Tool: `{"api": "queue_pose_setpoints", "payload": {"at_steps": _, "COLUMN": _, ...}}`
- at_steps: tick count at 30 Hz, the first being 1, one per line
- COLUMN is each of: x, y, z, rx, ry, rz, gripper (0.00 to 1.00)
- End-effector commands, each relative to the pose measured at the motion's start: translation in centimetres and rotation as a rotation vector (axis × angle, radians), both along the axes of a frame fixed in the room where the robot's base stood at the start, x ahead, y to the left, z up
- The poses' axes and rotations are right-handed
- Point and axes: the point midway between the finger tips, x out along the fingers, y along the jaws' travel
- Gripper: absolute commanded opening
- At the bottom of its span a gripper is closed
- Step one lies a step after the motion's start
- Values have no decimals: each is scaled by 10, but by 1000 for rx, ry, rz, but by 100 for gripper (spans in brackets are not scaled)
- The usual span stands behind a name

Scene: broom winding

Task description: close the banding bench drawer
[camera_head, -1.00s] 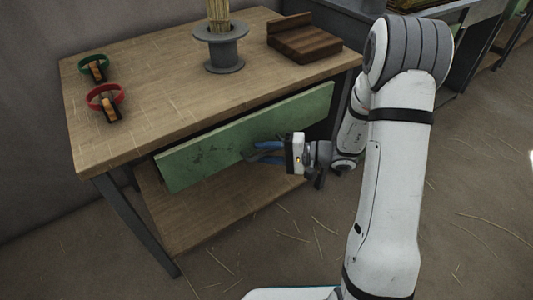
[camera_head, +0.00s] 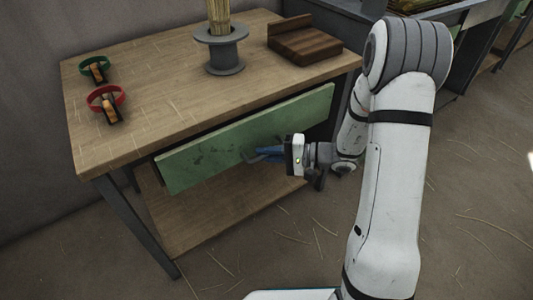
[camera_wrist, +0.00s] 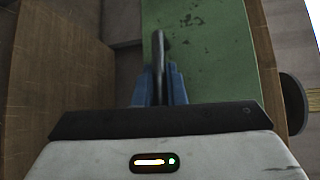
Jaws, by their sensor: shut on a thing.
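The banding bench drawer has a green, scuffed front (camera_head: 205,155) under the front edge of the wooden bench (camera_head: 140,125). A dark gap shows above the drawer front, which stands out a little from the bench. The green front also fills the upper middle of the wrist view (camera_wrist: 210,45). My gripper (camera_head: 262,155) is at the middle of the drawer front, with its blue fingers shut on the dark bar handle (camera_wrist: 158,50). The handle's grasped part is hidden between the fingers in the wrist view.
A lower shelf (camera_head: 205,215) lies below the drawer. The floor in front is open, with scattered straw.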

Motion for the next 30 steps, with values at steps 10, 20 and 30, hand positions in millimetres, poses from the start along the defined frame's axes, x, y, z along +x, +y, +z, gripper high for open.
{"api": "queue_pose_setpoints", "payload": {"at_steps": 10, "x": 27, "y": 18, "z": -3, "rx": -2, "ry": -2, "rz": 2, "gripper": 0}}
{"api": "queue_pose_setpoints", "payload": {"at_steps": 20, "x": 35, "y": 23, "z": 0, "rx": 0, "ry": -2, "rz": -4, "gripper": 0}}
{"api": "queue_pose_setpoints", "payload": {"at_steps": 30, "x": 34, "y": 22, "z": 0, "rx": 0, "ry": 0, "rz": -2, "gripper": 33}}
